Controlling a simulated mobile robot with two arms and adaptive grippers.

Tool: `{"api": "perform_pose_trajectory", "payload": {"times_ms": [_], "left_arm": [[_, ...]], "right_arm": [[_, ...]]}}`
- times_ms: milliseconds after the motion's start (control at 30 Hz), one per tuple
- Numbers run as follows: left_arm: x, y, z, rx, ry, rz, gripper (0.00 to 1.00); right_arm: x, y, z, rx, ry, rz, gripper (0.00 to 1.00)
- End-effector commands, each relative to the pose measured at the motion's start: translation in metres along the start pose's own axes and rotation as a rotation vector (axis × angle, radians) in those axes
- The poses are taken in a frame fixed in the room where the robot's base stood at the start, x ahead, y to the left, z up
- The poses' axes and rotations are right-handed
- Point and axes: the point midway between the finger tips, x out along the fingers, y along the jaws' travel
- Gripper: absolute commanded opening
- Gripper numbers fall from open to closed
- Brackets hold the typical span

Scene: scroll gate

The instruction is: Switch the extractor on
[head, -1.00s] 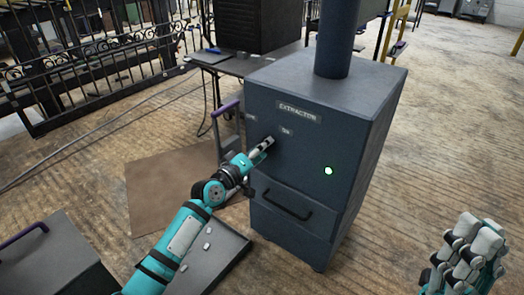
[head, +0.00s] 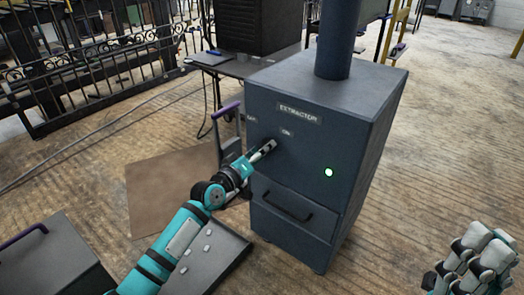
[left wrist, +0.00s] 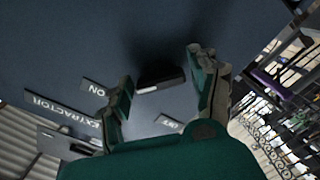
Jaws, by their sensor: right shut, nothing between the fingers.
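The extractor (head: 300,150) is a dark blue-grey cabinet with ON and OFF labels on its front. A round green lamp (head: 328,172) on it is lit. In the left wrist view, a dark knob (left wrist: 160,78) with a white mark sits on the panel near the ON label (left wrist: 97,88) and the OFF label (left wrist: 168,123). My left gripper (head: 268,147) is at the panel, below the ON label. Its fingers (left wrist: 160,72) are spread on either side of the knob, with gaps visible. In the head view the gripper hides the knob. My right gripper (head: 474,258) is shut and empty at the lower right.
A drawer with a handle (head: 288,206) is below the panel, and a pipe (head: 338,38) rises from the cabinet top. A table (head: 240,66) with a black box stands behind. A brown sheet (head: 165,190) lies on the floor. Floor to the right is clear.

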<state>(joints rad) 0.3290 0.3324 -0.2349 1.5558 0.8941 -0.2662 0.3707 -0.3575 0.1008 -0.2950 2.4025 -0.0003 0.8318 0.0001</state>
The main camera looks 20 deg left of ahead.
Motion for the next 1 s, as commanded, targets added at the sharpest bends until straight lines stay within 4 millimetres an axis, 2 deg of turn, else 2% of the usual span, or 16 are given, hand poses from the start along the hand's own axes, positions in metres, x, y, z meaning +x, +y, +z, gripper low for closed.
{"api": "perform_pose_trajectory", "payload": {"times_ms": [33, 100, 367, 467, 567, 900, 1000], "left_arm": [[0.000, 0.000, 0.000, -0.001, 0.001, 0.000, 0.70], [0.000, 0.001, -0.001, -0.001, 0.001, 0.001, 0.77], [-0.001, 0.001, -0.001, -0.003, 0.003, 0.002, 0.77], [-0.007, 0.000, -0.001, -0.003, 0.003, 0.001, 0.77], [-0.022, 0.000, 0.000, -0.002, 0.001, 0.000, 0.77], [-0.093, 0.000, 0.000, -0.001, 0.000, -0.001, 0.77], [-0.107, -0.001, 0.000, 0.000, 0.000, -0.001, 0.77]], "right_arm": [[0.000, 0.000, 0.000, 0.000, 0.000, 0.000, 0.00], [0.000, 0.000, 0.000, 0.000, 0.000, 0.000, 0.00], [0.001, 0.000, 0.001, 0.000, 0.000, 0.000, 0.00], [0.001, 0.000, 0.001, 0.000, 0.000, 0.000, 0.00], [0.001, 0.000, 0.001, 0.000, 0.000, 0.000, 0.00], [0.000, 0.000, 0.000, 0.000, -0.001, 0.000, 0.00], [0.000, 0.000, 0.000, 0.000, -0.001, 0.000, 0.00]]}}
